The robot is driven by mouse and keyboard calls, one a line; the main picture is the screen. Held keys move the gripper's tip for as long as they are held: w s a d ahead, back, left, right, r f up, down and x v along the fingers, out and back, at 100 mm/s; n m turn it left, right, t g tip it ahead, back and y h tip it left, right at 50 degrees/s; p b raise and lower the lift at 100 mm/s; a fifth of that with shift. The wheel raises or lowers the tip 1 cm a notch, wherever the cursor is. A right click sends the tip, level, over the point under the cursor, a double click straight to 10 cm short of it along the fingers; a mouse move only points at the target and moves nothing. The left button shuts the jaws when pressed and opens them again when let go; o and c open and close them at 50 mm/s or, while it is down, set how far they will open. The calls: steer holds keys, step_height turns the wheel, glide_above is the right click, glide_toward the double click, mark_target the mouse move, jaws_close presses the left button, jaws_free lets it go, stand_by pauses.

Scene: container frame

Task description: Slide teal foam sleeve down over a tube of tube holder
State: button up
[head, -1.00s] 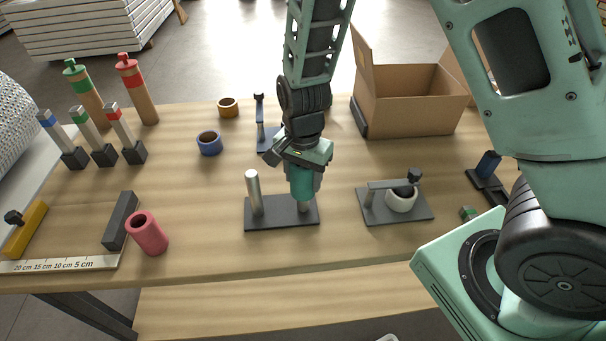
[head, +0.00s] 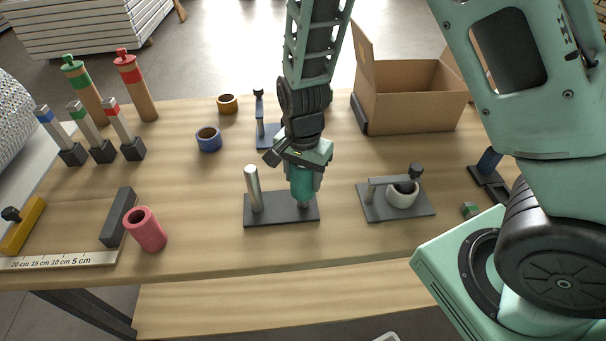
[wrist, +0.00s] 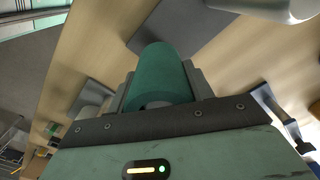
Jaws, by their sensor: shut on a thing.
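My gripper (head: 303,172) is shut on the teal foam sleeve (head: 302,186), which is upright over the right end of the tube holder (head: 279,215). The holder is a dark flat base. Its left tube (head: 254,189) is bare, silver and upright. The sleeve's lower end is close to the base. In the wrist view the sleeve (wrist: 163,72) lies between the fingers, with part of the dark base (wrist: 185,28) beyond it and the silver tube (wrist: 268,6) at the top.
A pink sleeve (head: 150,235) stands at the left, beside a dark block (head: 119,216). A dark fixture with a white ring (head: 402,198) stands right of the holder. Blue (head: 209,141) and orange (head: 228,104) rings and an open cardboard box (head: 408,105) are behind. The table in front is clear.

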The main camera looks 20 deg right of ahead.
steer(key=shift+f+b, duration=0.65)
steer(key=shift+f, duration=0.35)
stand_by(0.3)
steer(key=o, duration=1.5)
steer(key=shift+o, duration=0.2)
steer(key=shift+r, duration=0.1)
step_height(320, 180, up, 7)
steer(key=p, duration=0.7)
steer(key=s+a+r+n+b, duration=0.2)
steer(key=s+r+n, duration=0.4)
steer(key=s+n, duration=0.3)
steer(key=s+a+r+n+b, duration=0.2)
steer(key=s+a+r+n, duration=0.2)
steer(key=s+r+n, duration=0.3)
steer(key=s+n, duration=0.2)
steer(key=s, duration=0.2)
steer(key=shift+a+y, duration=0.15)
steer(key=shift+y, duration=0.15)
